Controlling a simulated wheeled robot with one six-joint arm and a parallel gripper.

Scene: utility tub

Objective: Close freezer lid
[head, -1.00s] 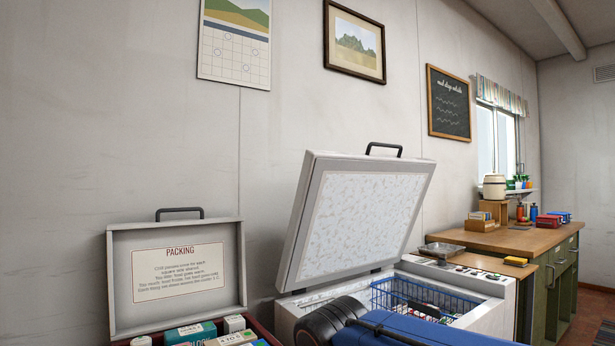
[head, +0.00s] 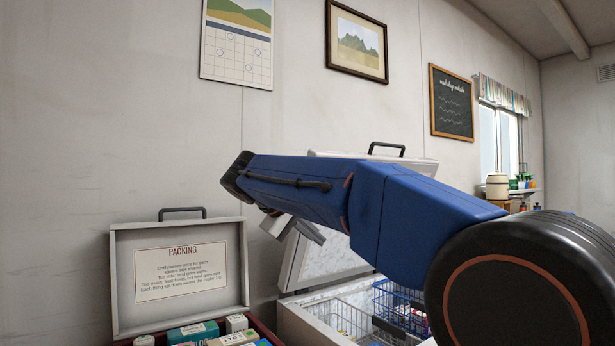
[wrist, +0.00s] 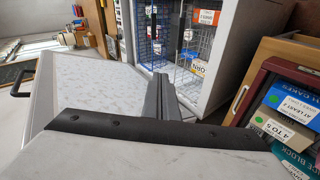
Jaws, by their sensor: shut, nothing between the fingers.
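The white freezer lid (head: 325,258) stands open and tilted back against the wall side, with a black handle (head: 386,149) on its upper edge. My arm hides much of it in the head view. In the wrist view the lid's pale inner panel (wrist: 95,85) fills the left, with its handle (wrist: 20,77) at the far left. The freezer (head: 298,326) is open below, with baskets inside. My gripper (head: 315,237) is shut and empty, in front of the lid's left part in the head view. Its fingers also show in the wrist view (wrist: 160,92); contact with the lid cannot be told.
A blue wire basket (head: 400,305) and a pale wire basket (head: 345,318) sit inside the freezer. An open case with a PACKING label (head: 180,270) stands at left, holding several boxes. A wooden counter is mostly hidden behind my arm at right.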

